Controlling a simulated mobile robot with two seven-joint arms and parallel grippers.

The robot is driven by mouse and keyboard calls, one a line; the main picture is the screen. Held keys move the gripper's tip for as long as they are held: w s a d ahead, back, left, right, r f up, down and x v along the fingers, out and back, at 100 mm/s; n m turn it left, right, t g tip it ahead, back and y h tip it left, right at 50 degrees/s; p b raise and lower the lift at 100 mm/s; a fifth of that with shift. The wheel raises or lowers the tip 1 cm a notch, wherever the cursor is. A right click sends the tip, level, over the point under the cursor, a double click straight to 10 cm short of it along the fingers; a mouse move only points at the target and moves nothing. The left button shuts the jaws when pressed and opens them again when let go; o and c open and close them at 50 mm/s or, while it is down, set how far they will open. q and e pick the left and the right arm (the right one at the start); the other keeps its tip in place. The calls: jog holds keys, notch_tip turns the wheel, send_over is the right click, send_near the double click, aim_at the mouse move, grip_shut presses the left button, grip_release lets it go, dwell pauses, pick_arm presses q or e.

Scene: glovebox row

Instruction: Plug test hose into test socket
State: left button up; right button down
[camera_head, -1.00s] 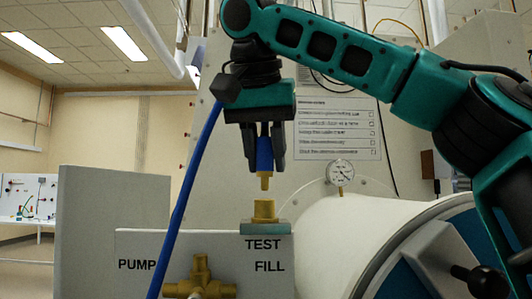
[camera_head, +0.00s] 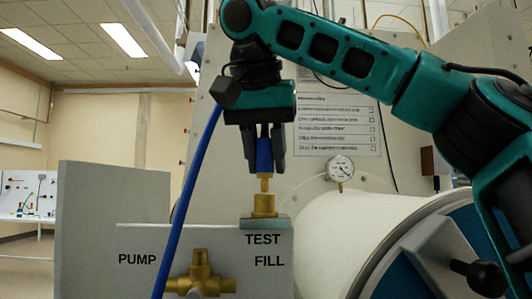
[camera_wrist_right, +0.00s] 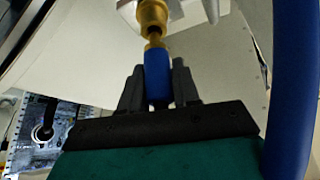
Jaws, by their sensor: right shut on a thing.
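My right gripper (camera_head: 264,168) points down and is shut on the blue end of the test hose (camera_head: 264,152). The hose's brass tip (camera_head: 264,184) hangs below the fingers, about upright. The brass test socket (camera_head: 264,206) stands directly under it on the block marked TEST. The tip is at the socket's mouth; I cannot tell whether it touches or has entered. In the right wrist view the blue hose end (camera_wrist_right: 157,76) is between the fingers, and its brass tip lines up with the socket (camera_wrist_right: 152,16). My left gripper is not in view.
The blue hose line (camera_head: 193,187) hangs left of the gripper, in front of the grey panel (camera_head: 137,240) marked PUMP and FILL. A brass valve (camera_head: 201,276) sits low on it. A pressure gauge (camera_head: 340,168) and a white cylinder (camera_head: 345,225) are to the right.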

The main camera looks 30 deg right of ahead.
jog(key=shift+f+b, duration=0.7)
jog(key=shift+f, duration=0.45)
jog(key=c, duration=0.7)
grip_release()
jog(key=shift+c, duration=0.2)
jog(key=shift+s+a+r, duration=0.1)
jog(key=shift+r, duration=0.2)
jog(key=p+v, duration=0.5)
jog(key=v, duration=0.7)
jog(key=shift+s+r, duration=0.1)
jog(key=shift+s, duration=0.05)
